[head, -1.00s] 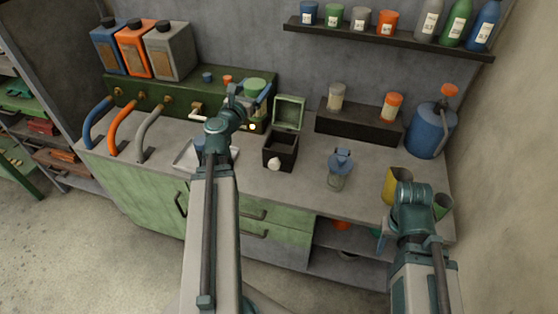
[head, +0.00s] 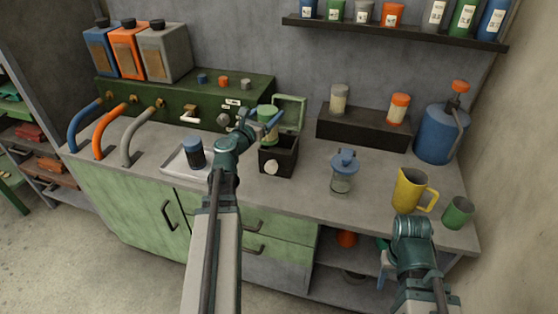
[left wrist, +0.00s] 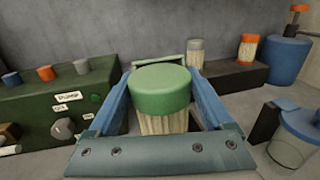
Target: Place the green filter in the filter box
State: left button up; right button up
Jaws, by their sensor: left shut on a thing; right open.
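The green filter (head: 268,113) has a green cap and a pale pleated body. My left gripper (head: 262,122) is shut on it and holds it upright. It fills the middle of the left wrist view (left wrist: 160,93), between the two blue fingers (left wrist: 160,110). The filter box (head: 276,164) is a small black box on the counter with its green lid (head: 290,112) standing open. The filter hangs at the box's left rear, partly over its opening. Its lower end is hidden or unclear. My right gripper (head: 384,258) is open, low at the counter's front edge, partly hidden by my arm.
A blue-topped dark canister (head: 195,153) stands on a white tray (head: 178,165) left of the box. A glass jar with a blue lid (head: 343,172), a yellow jug (head: 411,191) and a green cup (head: 457,212) stand to the right. A green control panel (head: 170,98) is behind.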

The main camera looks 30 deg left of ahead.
aim_at(277, 108)
pick_arm(q)
jog(key=shift+m+h, duration=0.4)
jog(key=shift+h, duration=0.4)
jog(key=w, duration=0.2)
jog(key=w+d, duration=0.1)
jog(key=w, duration=0.1)
jog(key=shift+d, duration=0.1)
notch_tip(277, 108, down, 10)
jog(key=b, duration=1)
jog(key=shift+w+d, duration=0.2)
jog(key=shift+f, duration=0.1)
jog(key=shift+f+b, duration=0.15)
jog(key=shift+b, duration=0.15)
jog(key=o, duration=1.5)
jog(key=shift+c, duration=0.2)
